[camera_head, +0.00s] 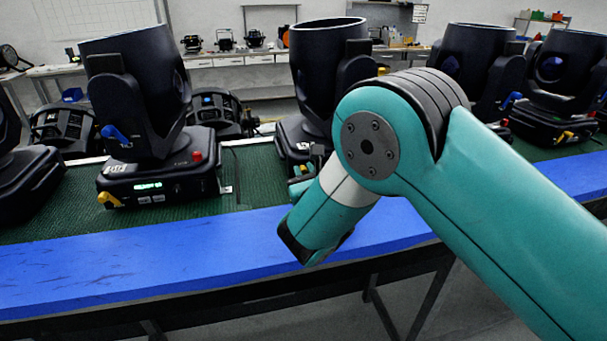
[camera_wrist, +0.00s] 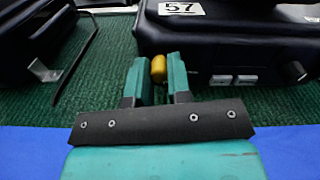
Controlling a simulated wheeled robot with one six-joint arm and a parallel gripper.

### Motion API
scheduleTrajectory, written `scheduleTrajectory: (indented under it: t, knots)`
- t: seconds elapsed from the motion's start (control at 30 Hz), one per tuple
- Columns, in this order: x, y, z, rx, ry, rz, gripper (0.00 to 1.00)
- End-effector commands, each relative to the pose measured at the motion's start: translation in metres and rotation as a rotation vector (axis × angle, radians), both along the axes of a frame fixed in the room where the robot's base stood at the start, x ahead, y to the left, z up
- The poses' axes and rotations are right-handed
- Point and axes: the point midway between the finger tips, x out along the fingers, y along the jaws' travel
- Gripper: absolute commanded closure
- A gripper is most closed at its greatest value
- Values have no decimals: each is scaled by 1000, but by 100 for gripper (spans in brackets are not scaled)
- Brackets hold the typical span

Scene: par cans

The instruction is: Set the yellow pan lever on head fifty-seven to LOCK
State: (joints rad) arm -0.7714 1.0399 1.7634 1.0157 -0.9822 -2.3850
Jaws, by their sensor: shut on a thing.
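Head fifty-seven (camera_head: 325,60) is the black moving head in the middle of the bench. In the wrist view its black base (camera_wrist: 220,45) carries a white "57" label (camera_wrist: 181,8). Its yellow pan lever (camera_wrist: 159,68) sticks out at the base's lower left corner, between my finger pads. My gripper (camera_wrist: 158,77) is shut on the lever, with a green finger on each side. No LOCK marking is readable.
Another black head (camera_head: 140,90) with a lit green display stands to the left, its own yellow lever (camera_head: 109,200) at its front corner. More heads (camera_head: 565,75) stand to the right. A dark wire-like piece (camera_wrist: 78,60) lies left of my fingers. The bench's blue front edge (camera_head: 130,262) is clear.

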Motion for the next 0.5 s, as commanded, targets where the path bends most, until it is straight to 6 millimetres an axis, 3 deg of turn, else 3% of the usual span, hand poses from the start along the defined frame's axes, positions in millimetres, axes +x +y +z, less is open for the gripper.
scheduleTrajectory:
  t: [0.5]
  knots:
    - [3,-12,2,372,106,0,100]
